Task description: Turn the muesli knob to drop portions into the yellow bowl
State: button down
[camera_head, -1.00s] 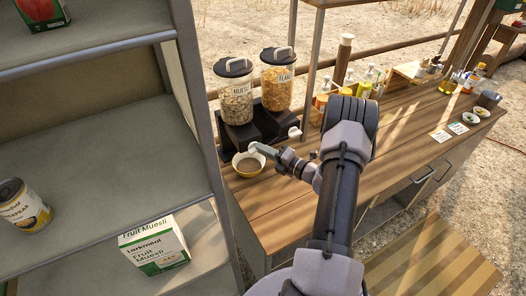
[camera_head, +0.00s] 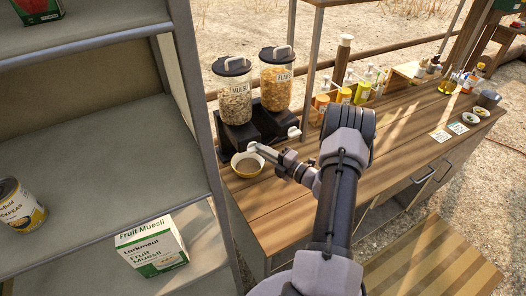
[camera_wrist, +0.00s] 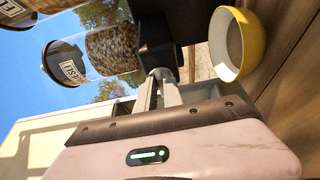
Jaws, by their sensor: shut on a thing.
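The muesli dispenser (camera_head: 234,105), a clear jar with a black lid and black base, stands at the near left end of the wooden counter. My gripper (camera_head: 254,148) is at the front of its base, shut on the muesli knob (camera_wrist: 162,74), which is mostly hidden by the fingers. The yellow bowl (camera_head: 247,175) stands on the counter below the gripper and in front of the dispenser. In the wrist view, the bowl (camera_wrist: 258,44) is right of the fingers and apart from them. Its inside looks greyish; I cannot tell how much muesli it holds.
The flakes dispenser (camera_head: 276,80) stands right beside the muesli one, with its pale knob (camera_head: 294,131) facing front. Bottles and jars (camera_head: 345,95) stand farther along the counter. A grey shelf (camera_head: 100,160) with a can and a muesli box (camera_head: 151,246) is close on the left.

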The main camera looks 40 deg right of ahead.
jog(key=c, duration=1.5)
grip_release()
jog(key=s+d, duration=0.1)
jog(key=s, duration=0.4)
jog(key=s+p, duration=0.1)
jog(key=s, duration=0.5)
jog(key=s+d, duration=0.1)
jog(key=s, duration=0.5)
jog(key=shift+s+d, duration=0.15)
jog(key=shift+d, duration=0.2)
